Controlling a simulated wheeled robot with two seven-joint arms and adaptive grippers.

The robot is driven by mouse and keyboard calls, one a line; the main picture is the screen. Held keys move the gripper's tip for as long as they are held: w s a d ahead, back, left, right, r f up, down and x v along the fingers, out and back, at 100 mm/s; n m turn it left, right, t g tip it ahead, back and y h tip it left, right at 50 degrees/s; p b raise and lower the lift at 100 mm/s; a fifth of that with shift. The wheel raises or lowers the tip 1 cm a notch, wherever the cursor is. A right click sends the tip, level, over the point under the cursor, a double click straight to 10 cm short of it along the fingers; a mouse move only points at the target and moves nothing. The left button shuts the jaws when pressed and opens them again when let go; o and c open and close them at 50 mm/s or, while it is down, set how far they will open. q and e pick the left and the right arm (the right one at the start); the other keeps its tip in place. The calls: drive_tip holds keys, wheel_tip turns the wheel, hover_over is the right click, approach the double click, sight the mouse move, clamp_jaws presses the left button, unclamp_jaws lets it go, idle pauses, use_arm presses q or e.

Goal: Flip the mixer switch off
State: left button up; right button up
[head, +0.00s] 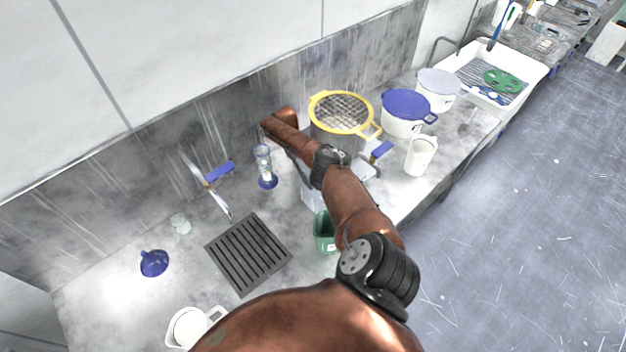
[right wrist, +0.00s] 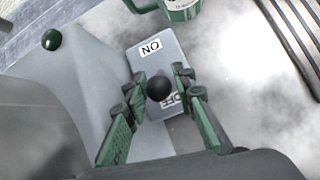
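The mixer switch is a black ball knob (right wrist: 159,88) over a light grey plate (right wrist: 143,62) in the right wrist view. The plate carries an ON label (right wrist: 151,48) and an OFF label (right wrist: 172,103), both upside down. The knob appears nearer the OFF label; its lever is hidden. My right gripper (right wrist: 160,84) has green-padded fingers, open on either side of the knob, with gaps showing. The grey mixer body (right wrist: 90,65) is beside the plate. In the head view my brown arm covers most of the mixer (head: 315,200) and hides the gripper. My left gripper is not in view.
A green mug (head: 323,232) stands close to the mixer, beside a dark drain grate (head: 248,253). A yellow-rimmed sieve (head: 341,113), a blue-lidded pot (head: 405,112) and a white jug (head: 420,155) stand along the counter. A glass cylinder (head: 264,166) stands left of my arm.

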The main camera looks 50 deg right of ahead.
drive_tip(key=shift+d+r, duration=0.1)
drive_tip(key=shift+r, duration=0.4)
wheel_tip(320, 180, up, 9)
idle(0.7)
